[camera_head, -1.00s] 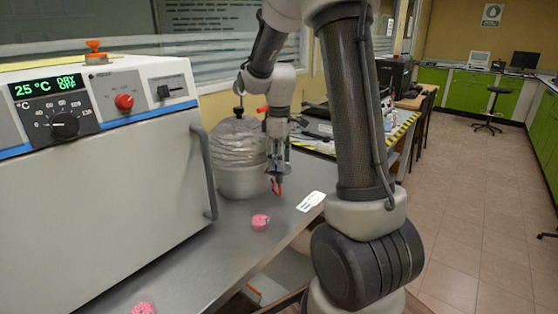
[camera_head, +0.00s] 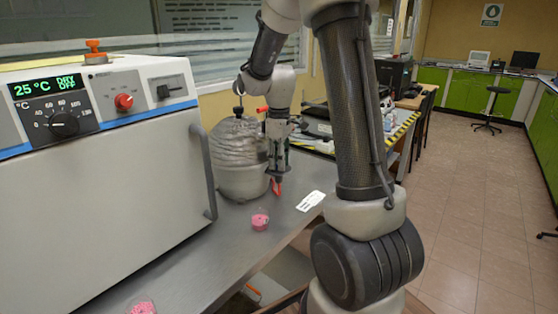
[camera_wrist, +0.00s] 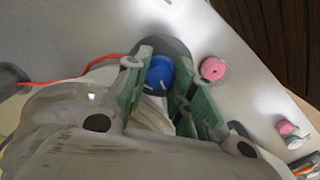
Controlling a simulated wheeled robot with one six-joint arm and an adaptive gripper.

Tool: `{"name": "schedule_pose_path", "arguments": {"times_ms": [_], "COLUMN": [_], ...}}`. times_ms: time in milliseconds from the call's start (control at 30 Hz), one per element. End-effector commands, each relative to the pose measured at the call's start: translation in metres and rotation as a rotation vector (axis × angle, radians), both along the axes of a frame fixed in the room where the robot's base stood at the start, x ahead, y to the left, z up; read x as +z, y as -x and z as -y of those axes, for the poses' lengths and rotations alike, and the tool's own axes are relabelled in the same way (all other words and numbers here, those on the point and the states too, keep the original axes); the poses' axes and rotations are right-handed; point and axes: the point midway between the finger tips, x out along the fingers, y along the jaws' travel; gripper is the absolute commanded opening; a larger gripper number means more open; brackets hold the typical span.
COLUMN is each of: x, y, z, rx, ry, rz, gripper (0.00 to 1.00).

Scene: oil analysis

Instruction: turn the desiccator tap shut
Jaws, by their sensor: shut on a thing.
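The desiccator (camera_head: 241,183) stands on the metal bench beside the oven. In the wrist view, the green-sided fingers of my gripper (camera_wrist: 160,85) are closed around a round blue knob (camera_wrist: 160,72) with a white mark, seemingly the tap. The fingers hide the knob's sides. In the head view the tap is hidden behind my gripper. A thin red part shows by the fingertips.
A white oven (camera_head: 110,190) with a handle fills the left. A white label (camera_head: 310,201) lies to the right.

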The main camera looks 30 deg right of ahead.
Motion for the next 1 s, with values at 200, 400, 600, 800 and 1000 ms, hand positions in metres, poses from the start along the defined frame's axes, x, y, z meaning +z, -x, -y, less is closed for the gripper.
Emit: {"name": "schedule_pose_path", "arguments": {"times_ms": [200, 400, 600, 800, 1000], "x": [0.0003, 0.0004, 0.0004, 0.0005, 0.0005], "y": [-0.0001, -0.0002, -0.0002, -0.0002, -0.0003], "z": [0.0002, 0.0002, 0.0002, 0.0002, 0.0003], "rx": [-0.138, -0.321, -0.511, -0.688, -0.829], "ry": [0.001, 0.001, 0.001, 0.001, 0.001], "rz": [0.001, 0.001, 0.0, 0.0, 0.0], "gripper": [0.01, 0.01, 0.01, 0.01, 0.01]}}
